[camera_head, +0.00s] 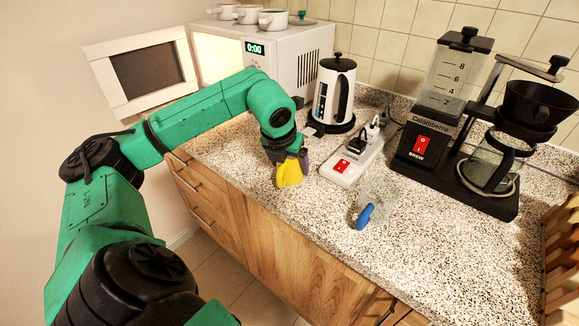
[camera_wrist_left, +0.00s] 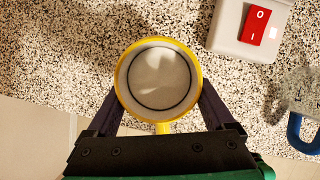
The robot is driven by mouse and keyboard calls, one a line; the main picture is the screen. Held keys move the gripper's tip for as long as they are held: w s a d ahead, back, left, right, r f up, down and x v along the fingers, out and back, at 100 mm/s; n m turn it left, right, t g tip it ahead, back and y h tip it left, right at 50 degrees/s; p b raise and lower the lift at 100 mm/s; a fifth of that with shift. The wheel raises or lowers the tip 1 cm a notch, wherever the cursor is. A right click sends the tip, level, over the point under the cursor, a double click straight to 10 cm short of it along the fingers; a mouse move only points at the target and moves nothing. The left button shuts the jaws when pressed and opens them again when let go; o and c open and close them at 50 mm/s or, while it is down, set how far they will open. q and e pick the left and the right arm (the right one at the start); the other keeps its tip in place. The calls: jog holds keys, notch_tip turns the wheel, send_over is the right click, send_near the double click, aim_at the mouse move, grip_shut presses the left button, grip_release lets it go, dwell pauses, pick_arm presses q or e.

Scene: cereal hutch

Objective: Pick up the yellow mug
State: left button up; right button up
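The yellow mug (camera_head: 289,173) stands near the counter's front edge in the head view, partly hidden by my left gripper (camera_head: 287,157). In the left wrist view I look down into the mug (camera_wrist_left: 159,80), which is empty and pale inside, with its handle toward my palm. The fingers of my left gripper (camera_wrist_left: 160,100) lie on either side of the mug, close against its wall. I cannot tell whether they press on it. I cannot tell whether the mug touches the counter. My right gripper is not in view.
A white power strip (camera_head: 352,160) with a red switch lies right of the mug. A clear mug with a blue handle (camera_head: 365,216) stands farther right. A white kettle (camera_head: 334,92), a coffee maker (camera_head: 433,110) and an open microwave (camera_head: 283,60) stand behind.

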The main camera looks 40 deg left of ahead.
pick_arm(q)
grip_shut()
jog(key=shift+r, duration=0.2)
jog(key=shift+w+r, duration=0.1)
jog(key=shift+r, duration=0.65)
notch_tip(320, 180, up, 18)
jog(key=p, duration=0.5)
jog(key=shift+p, duration=0.3)
